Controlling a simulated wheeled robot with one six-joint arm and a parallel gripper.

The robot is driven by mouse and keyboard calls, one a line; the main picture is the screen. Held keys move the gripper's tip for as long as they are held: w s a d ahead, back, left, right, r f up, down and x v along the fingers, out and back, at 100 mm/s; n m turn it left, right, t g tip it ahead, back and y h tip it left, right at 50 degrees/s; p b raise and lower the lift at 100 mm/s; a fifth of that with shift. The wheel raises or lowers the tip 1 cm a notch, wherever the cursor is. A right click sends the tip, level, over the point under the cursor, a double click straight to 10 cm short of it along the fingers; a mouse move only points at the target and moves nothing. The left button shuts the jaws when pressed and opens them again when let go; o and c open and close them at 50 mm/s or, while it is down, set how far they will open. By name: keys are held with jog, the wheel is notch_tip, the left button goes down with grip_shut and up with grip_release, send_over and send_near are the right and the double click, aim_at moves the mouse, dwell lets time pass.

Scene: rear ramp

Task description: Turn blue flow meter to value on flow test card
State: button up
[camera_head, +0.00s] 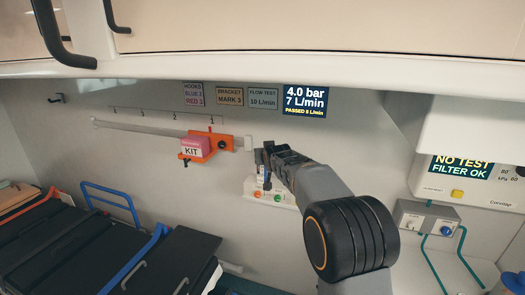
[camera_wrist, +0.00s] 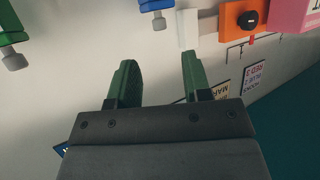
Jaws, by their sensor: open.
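The flow test card (camera_head: 262,98) on the back wall reads 10 L/min. A display (camera_head: 305,100) beside it reads 4.0 bar, 7 L/min and "PASSED 8 L/min". The blue flow meter (camera_wrist: 152,5), with a grey knob (camera_wrist: 159,22), is cut off at the top edge of the wrist view. In the head view it is largely hidden by my gripper and arm. My gripper (camera_head: 262,158) is near the wall, above the outlet panel. In the wrist view my gripper (camera_wrist: 158,75) is open, with nothing between its green fingers, apart from the blue meter.
A green fitting (camera_wrist: 14,32) with a grey knob is left in the wrist view. A white block (camera_wrist: 188,28) is close to the right finger. An orange bracket (camera_head: 219,147) on the rail holds a pink kit box (camera_head: 194,147). A stretcher (camera_head: 160,262) fills the lower left.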

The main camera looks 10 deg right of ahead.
jog(key=p+x, duration=0.2)
jog(key=x, duration=0.5)
jog(key=shift+w+f+p, duration=0.15)
jog(key=shift+w+p, duration=0.1)
jog(key=shift+p, duration=0.1)
jog(key=shift+c, duration=0.2)
grip_shut()
